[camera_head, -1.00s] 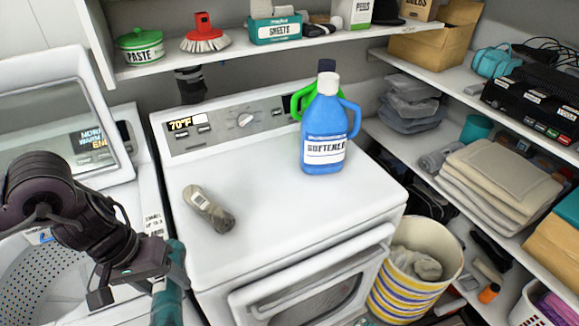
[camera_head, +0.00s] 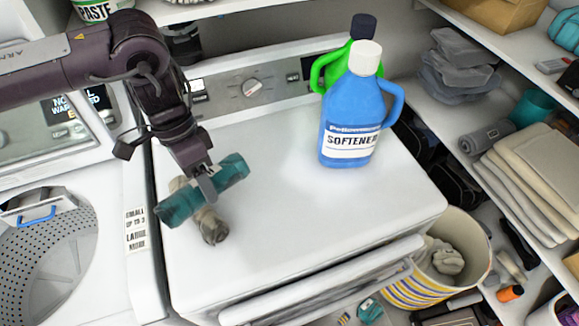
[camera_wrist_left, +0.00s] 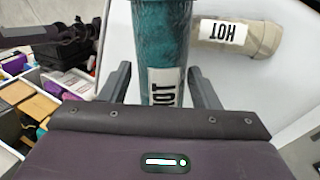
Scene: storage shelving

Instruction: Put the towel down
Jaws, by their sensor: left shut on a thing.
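A teal rolled towel (camera_head: 230,173) is held in my left gripper (camera_head: 205,185) above the white dryer top. In the left wrist view the teal towel (camera_wrist_left: 160,40) lies between the two fingers (camera_wrist_left: 162,88), with a white label partly visible. A beige rolled towel (camera_head: 213,228) lies on the dryer top, partly hidden behind the teal one. In the left wrist view the beige towel (camera_wrist_left: 262,38) shows a label reading HOT. I cannot tell whether the two rolls touch. My right gripper is not in view.
A blue softener jug (camera_head: 352,115) and a green jug (camera_head: 337,67) stand at the back of the dryer top (camera_head: 300,220). The dryer's middle and front right are clear. An open washer drum (camera_head: 45,250) is left; a striped basket (camera_head: 415,290) and shelves are right.

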